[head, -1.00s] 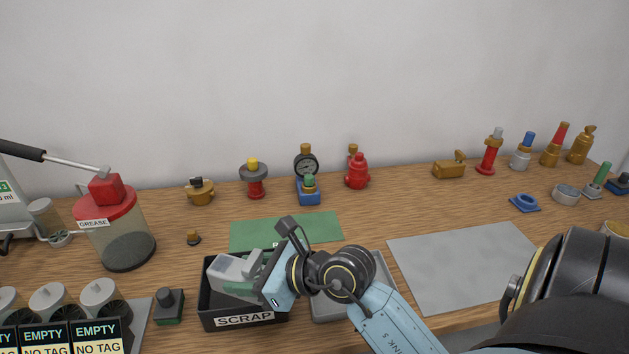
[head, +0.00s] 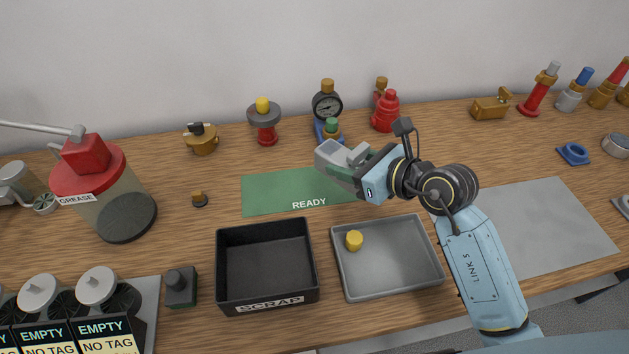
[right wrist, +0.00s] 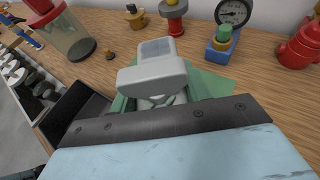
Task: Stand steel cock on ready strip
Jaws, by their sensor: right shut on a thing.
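My right gripper (head: 338,163) is over the green ready strip (head: 268,192), near the strip's right part. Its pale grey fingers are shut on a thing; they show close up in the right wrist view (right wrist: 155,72). The held thing is hidden by the fingers, and I cannot make out whether it is the steel cock. I cannot tell its height above the strip. My left gripper is not in view.
A blue-based gauge valve (head: 327,107) and a red valve (head: 385,112) stand behind the strip. In front are the black scrap bin (head: 267,305) and a grey tray (head: 400,287) with a yellow cap (head: 354,240). The strip's left part is clear. A grey mat (head: 550,225) lies empty at right.

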